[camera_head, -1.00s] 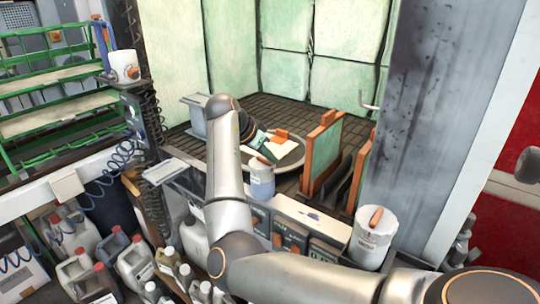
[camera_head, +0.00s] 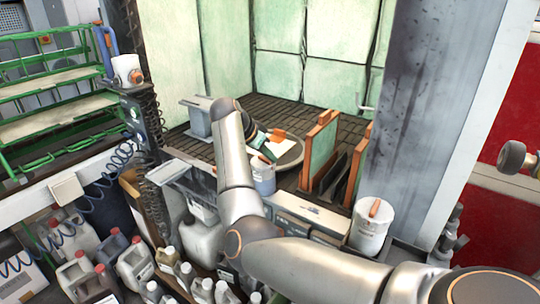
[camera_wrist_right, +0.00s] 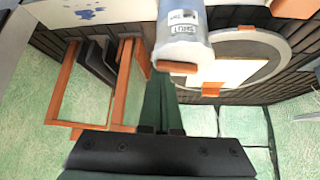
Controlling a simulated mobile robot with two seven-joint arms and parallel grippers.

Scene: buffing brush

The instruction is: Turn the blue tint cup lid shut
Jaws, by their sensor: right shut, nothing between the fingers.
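The blue tint cup (camera_head: 263,180) is pale blue-grey with a label and stands on the ledge at the front of the booth. My right arm partly covers it in the head view. In the right wrist view the cup (camera_wrist_right: 183,35) appears upside down, with an orange tab (camera_wrist_right: 177,67) at its lid end. My right gripper (camera_head: 262,146), with dark green fingers, is just above and behind the cup. In the right wrist view its shut, empty fingers (camera_wrist_right: 160,85) end close to the tab; contact cannot be told. My left gripper is not in view.
A white tub (camera_head: 370,230) with an orange lid handle stands right of the cup. Orange-framed panels (camera_head: 318,150) stand upright behind. A round plate (camera_head: 290,152) lies on the slatted booth floor. Several jugs (camera_head: 135,262) crowd the lower left. A green rack (camera_head: 55,110) stands left.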

